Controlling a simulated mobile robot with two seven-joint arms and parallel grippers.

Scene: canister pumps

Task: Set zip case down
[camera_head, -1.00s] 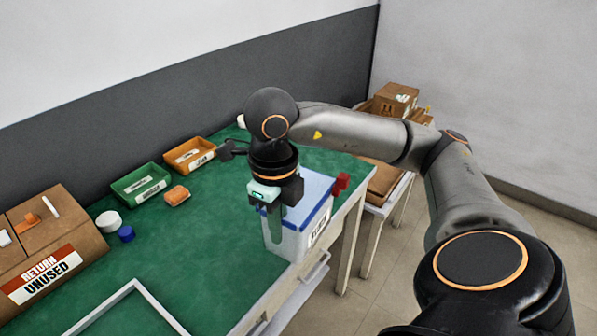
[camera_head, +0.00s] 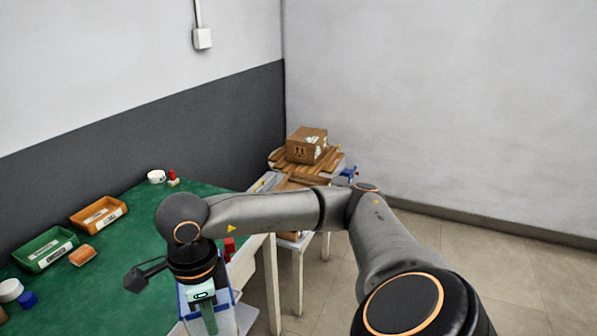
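My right gripper (camera_head: 206,310) points down over a white bin with a blue rim (camera_head: 244,317) at the front edge of the green table (camera_head: 128,312). One teal finger shows in front of the bin. The gap between the fingers is hidden, so I cannot tell whether it is open or holds anything. I cannot make out a zip case for certain. A small orange item (camera_head: 83,255) lies on the table beside the trays. My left gripper is not in view.
A green tray (camera_head: 45,250) and an orange tray (camera_head: 98,215) stand along the wall side. A blue cap (camera_head: 27,299) and a white round container (camera_head: 156,176) are on the table. A red object (camera_head: 229,246) is just beyond the bin. A cardboard box (camera_head: 306,146) sits behind.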

